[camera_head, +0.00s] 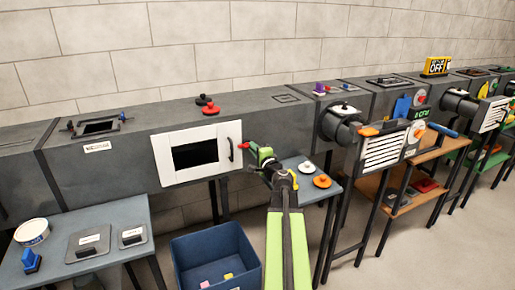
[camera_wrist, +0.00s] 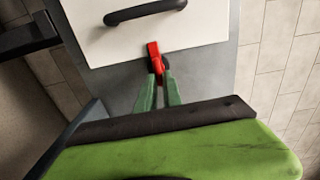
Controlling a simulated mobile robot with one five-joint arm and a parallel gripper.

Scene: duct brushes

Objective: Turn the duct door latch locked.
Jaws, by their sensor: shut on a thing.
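The white duct door (camera_head: 163,168) has a dark window and a black handle (camera_head: 231,150) near its right edge. It lies flat against the grey duct and looks closed. The red latch (camera_head: 244,146) sits just right of the door edge. In the wrist view the latch (camera_wrist: 153,50) points toward the door (camera_wrist: 205,25), with its tip over the door's edge. My gripper (camera_head: 252,148) is at the latch from the right. In the wrist view my gripper's green fingertips (camera_wrist: 159,74) are closed on the latch's near end, partly hiding it.
A small blue-grey table (camera_head: 293,170) with a white and an orange disc stands beneath my arm. A blue bin (camera_head: 215,245) is on the floor below the door. Another table (camera_head: 115,215) is at left. Red knobs (camera_head: 207,105) sit on the duct top.

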